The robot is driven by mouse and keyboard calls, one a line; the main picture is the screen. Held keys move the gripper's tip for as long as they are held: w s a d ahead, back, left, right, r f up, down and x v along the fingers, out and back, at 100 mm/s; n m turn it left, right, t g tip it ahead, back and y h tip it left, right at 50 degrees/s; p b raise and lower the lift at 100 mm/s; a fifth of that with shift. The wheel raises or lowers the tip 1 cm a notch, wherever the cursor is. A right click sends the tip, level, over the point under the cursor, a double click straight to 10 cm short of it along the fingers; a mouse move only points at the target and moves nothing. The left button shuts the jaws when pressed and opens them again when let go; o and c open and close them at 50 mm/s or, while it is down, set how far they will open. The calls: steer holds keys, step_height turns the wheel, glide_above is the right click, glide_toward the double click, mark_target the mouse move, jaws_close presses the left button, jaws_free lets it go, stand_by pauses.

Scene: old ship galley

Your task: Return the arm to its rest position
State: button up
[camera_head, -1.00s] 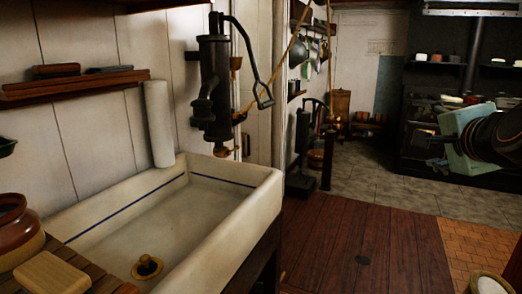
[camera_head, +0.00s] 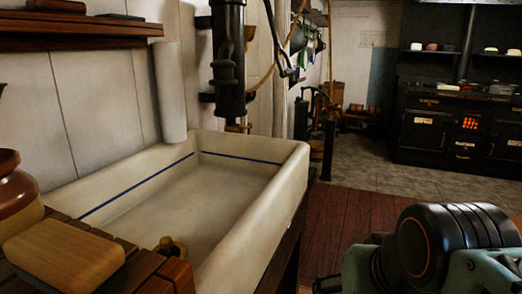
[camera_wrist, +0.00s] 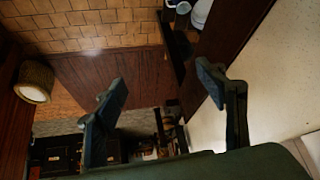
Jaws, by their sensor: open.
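My gripper (camera_wrist: 162,84) is open in the wrist view, its two dark fingers well apart with nothing between them. Floorboards and dark furniture show beyond the fingers. In the head view my arm (camera_head: 440,245) fills the lower right corner, to the right of the sink and apart from it. The fingers cannot be made out in the head view.
A white sink (camera_head: 225,205) stands left of my arm, with a black hand pump (camera_head: 228,60) above its far end. A wooden block (camera_head: 62,250) and a brown jar (camera_head: 15,190) sit at left. A black stove (camera_head: 455,135) stands far back. A round tub (camera_wrist: 33,80) stands on the floor.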

step_height(320, 180, down, 3)
steer(key=s+a+n+g, duration=0.1)
steer(key=s, duration=0.1)
step_height(320, 180, up, 36)
steer(key=p, duration=3.6)
steer(key=shift+f, duration=0.15)
steer(key=shift+w+a, duration=0.1)
